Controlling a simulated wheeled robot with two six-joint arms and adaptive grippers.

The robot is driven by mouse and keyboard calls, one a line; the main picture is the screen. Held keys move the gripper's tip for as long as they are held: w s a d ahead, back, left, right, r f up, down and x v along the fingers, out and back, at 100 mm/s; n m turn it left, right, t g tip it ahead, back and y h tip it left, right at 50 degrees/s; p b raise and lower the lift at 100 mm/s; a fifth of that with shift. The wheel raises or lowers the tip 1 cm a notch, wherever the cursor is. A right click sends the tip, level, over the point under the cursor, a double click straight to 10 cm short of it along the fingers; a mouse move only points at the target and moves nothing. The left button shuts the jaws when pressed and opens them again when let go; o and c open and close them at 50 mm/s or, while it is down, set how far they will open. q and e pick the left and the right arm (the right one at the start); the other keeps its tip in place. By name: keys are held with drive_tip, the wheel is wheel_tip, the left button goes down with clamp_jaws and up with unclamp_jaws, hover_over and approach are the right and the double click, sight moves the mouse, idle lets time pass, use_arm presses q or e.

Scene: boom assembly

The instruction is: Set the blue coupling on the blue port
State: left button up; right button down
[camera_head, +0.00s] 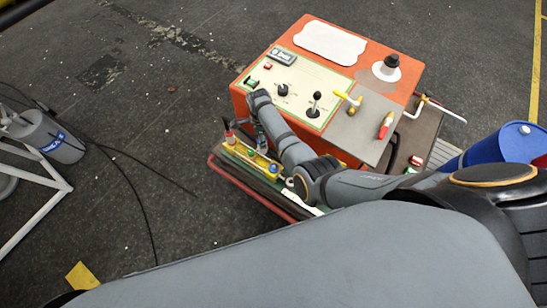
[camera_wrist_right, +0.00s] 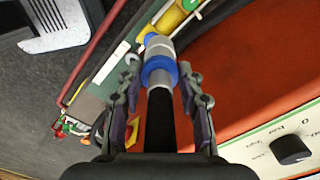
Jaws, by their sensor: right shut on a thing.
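The blue coupling (camera_wrist_right: 157,74) is between the fingers of my right gripper (camera_wrist_right: 159,85) in the right wrist view. It has a blue collar, a silver front part and a black hose or body running back toward the camera. The gripper is shut on it. In the head view my right gripper (camera_head: 246,141) is low at the left side of the orange machine, and the coupling is hard to make out there. A bit of blue shows beyond the silver tip; I cannot tell whether it is the blue port or whether they touch. My left gripper is not in view.
The orange machine (camera_head: 240,104) carries a cream control panel (camera_head: 305,75) with knobs and levers. A green-edged shelf with yellow and red fittings (camera_head: 262,166) lies beside my right gripper. A blue drum (camera_head: 500,146) stands at right, a grey cylinder (camera_head: 52,140) at left. Floor at left is mostly clear.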

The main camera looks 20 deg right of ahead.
drive_tip(key=shift+m, duration=0.6)
drive_tip(key=f+b, duration=0.1)
drive_tip(key=f, duration=0.1)
drive_tip(key=f+b, duration=0.2)
drive_tip(key=d+f+b, duration=0.1)
drive_tip(key=f, duration=0.1)
drive_tip(key=shift+s+f, duration=0.1)
drive_tip(key=shift+s, duration=0.15)
drive_tip(key=d+f+m+b, duration=0.1)
drive_tip(key=f+b, duration=0.1)
drive_tip(key=b, duration=0.1)
drive_tip(key=s+d+f+m+b, duration=0.1)
drive_tip(key=f+m+b, duration=0.1)
drive_tip(key=f+b, duration=0.1)
drive_tip(key=s+d+f+m+b, duration=0.1)
drive_tip(key=f+b, duration=0.2)
drive_tip(key=shift+s+f+m, duration=0.1)
drive_tip(key=shift+f+m, duration=0.1)
drive_tip(key=shift+m, duration=0.1)
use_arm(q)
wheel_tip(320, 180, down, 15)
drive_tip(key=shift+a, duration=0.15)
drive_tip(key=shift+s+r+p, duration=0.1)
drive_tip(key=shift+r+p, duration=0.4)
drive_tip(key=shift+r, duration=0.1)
use_arm(e)
drive_tip(key=shift+r, duration=0.15)
